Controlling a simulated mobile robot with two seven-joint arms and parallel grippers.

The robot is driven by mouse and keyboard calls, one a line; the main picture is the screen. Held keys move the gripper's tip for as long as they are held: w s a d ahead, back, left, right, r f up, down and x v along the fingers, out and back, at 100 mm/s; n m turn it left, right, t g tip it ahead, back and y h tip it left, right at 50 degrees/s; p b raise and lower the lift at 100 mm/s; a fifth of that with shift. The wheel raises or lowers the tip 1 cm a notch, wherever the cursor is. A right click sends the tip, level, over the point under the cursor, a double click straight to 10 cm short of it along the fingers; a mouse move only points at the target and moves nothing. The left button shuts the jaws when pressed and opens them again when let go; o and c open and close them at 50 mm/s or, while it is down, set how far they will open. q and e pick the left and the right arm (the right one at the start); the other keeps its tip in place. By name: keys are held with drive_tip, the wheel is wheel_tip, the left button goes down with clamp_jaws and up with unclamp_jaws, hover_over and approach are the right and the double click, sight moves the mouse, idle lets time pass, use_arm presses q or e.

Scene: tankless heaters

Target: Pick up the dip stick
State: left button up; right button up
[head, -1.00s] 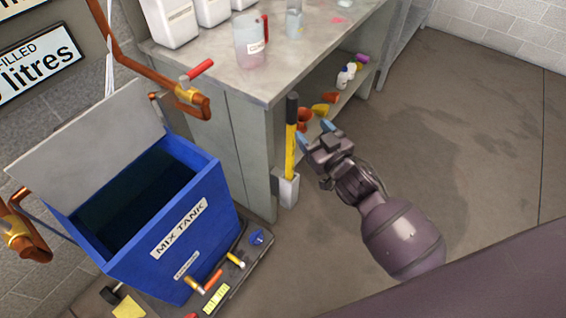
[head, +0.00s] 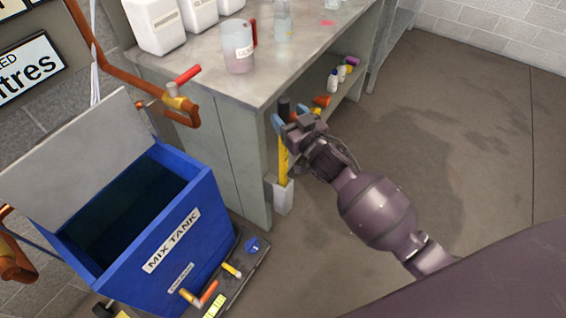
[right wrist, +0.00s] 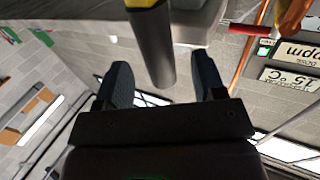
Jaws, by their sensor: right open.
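The dip stick (head: 283,160) is a yellow rod with a black grip, standing upright in a white holder (head: 283,196) at the bench's corner leg. My right gripper (head: 290,115) is at the stick's upper end and partly covers the black grip. In the right wrist view the black grip (right wrist: 153,48) reaches into the gap between the two open fingers of my right gripper (right wrist: 163,78). The fingers show a gap on each side of it, so it is not clamped. My left gripper is not in view.
The grey bench (head: 290,70) stands close behind the stick, with a jug (head: 238,48) and white containers on top. Its lower shelf holds small bottles (head: 333,78). The blue mix tank (head: 165,235) and a copper pipe are at left. The floor (head: 460,130) at right is clear.

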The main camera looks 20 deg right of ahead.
drive_tip(key=shift+w+a+f, duration=0.1)
drive_tip(key=shift+w+a, duration=0.05)
drive_tip(key=shift+w, duration=0.65)
drive_tip(key=shift+w+a, duration=0.1)
drive_tip(key=shift+w, duration=0.7)
drive_tip(key=c, duration=1)
